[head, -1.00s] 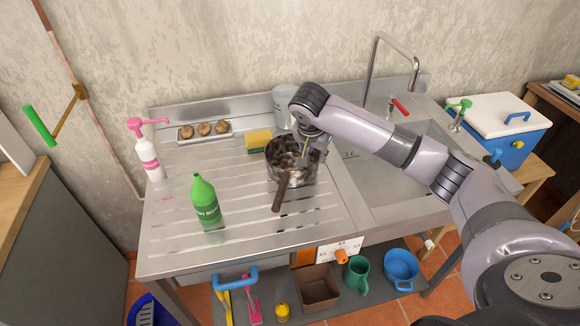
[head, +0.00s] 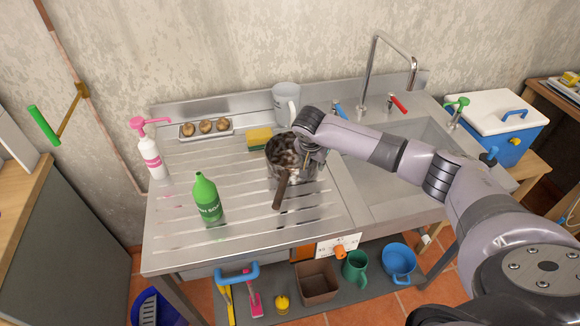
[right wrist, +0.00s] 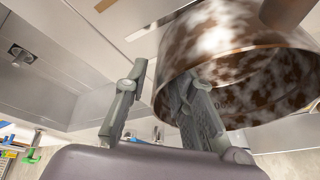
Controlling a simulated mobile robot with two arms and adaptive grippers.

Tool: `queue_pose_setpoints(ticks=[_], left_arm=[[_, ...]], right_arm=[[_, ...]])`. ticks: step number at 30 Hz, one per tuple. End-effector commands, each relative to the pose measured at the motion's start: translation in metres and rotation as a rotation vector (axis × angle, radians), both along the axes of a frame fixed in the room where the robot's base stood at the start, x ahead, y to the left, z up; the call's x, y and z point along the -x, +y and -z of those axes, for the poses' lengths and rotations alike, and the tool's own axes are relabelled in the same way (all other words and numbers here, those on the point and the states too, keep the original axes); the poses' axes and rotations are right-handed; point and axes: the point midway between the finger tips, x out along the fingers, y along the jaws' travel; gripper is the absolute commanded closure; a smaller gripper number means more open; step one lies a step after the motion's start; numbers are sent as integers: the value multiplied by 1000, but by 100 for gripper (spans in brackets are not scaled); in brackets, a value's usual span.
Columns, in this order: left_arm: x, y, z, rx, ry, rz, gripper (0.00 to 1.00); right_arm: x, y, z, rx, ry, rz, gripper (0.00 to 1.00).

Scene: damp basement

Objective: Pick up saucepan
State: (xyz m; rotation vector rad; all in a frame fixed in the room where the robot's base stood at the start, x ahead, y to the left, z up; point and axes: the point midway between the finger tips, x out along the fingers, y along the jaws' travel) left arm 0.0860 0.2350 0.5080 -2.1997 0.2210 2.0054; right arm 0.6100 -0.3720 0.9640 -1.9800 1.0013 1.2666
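The saucepan (head: 279,154), stained brown and grey with a brown handle towards me, stands on the steel drainboard (head: 250,215) left of the sink basin. It also shows in the right wrist view (right wrist: 250,60). My right gripper (head: 312,165) is at the pan's right side. In the right wrist view the gripper (right wrist: 160,95) has its fingers spread. One finger overlaps the pan near its rim; the other is to the left with a visible gap. I cannot tell whether the nearer finger touches the pan. My left gripper is not in view.
A yellow sponge (head: 259,138) and a grey jug (head: 286,102) stand close behind the pan. A green soap bottle (head: 207,200) stands to the left, with a pump bottle (head: 149,155) beyond it. The faucet (head: 369,75) rises behind the sink.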

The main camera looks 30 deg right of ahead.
Motion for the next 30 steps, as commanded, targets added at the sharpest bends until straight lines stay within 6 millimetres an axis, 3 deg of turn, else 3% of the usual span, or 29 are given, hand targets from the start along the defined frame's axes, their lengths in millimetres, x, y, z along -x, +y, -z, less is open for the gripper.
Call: queue_pose_setpoints(ticks=[9, 30], left_arm=[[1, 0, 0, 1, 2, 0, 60], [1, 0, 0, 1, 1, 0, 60]], right_arm=[[0, 0, 0, 0, 0, 0, 100], [-1, 0, -2, -1, -3, 1, 100]])
